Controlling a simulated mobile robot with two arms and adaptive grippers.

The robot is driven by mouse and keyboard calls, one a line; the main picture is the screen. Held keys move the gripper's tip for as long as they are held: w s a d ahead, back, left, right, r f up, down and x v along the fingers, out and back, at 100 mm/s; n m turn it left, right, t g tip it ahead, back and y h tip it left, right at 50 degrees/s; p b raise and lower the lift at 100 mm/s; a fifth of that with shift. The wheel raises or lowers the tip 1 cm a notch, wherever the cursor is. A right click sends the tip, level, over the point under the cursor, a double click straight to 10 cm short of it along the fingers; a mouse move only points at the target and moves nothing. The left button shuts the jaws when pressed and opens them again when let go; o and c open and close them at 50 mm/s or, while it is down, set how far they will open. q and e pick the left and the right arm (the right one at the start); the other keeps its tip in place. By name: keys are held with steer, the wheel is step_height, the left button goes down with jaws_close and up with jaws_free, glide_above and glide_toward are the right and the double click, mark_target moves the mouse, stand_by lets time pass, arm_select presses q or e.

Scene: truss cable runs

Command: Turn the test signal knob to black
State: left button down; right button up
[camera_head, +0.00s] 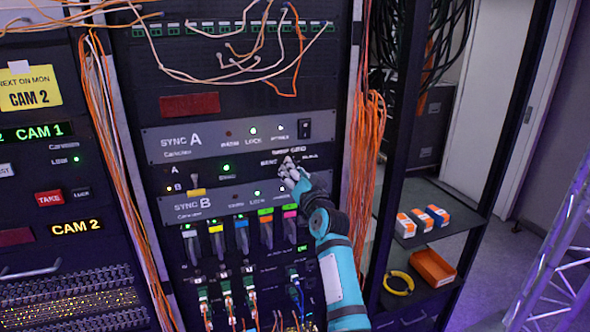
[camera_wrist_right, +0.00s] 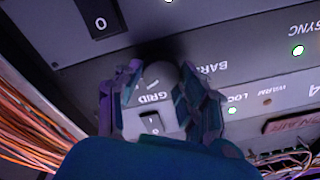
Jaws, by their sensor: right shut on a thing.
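My right gripper (camera_head: 292,171) reaches from the lower right to the strip between the SYNC A panel (camera_head: 218,139) and the SYNC B panel (camera_head: 190,208). In the right wrist view its two fingers (camera_wrist_right: 163,92) close around the test signal knob (camera_wrist_right: 160,74), a dark rounded shape mostly hidden by the fingers and shadow. BARS (camera_wrist_right: 208,70) and GRID (camera_wrist_right: 152,97) labels show beside the knob, upside down. In the head view, a label that seems to read BLACK shows just right of the fingers. My left gripper is not in view.
A black rocker switch (camera_wrist_right: 98,14) sits near the knob. Orange cables (camera_head: 362,150) hang along the rack's right side.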

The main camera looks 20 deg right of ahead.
steer(key=shift+f+m, duration=0.1)
steer(key=shift+m, duration=0.2)
steer(key=o, duration=1.1)
steer(key=shift+o, duration=0.2)
steer(key=s+f, duration=0.1)
steer(key=s, duration=1.1)
steer(key=shift+d, duration=0.2)
steer(key=shift+f, duration=0.1)
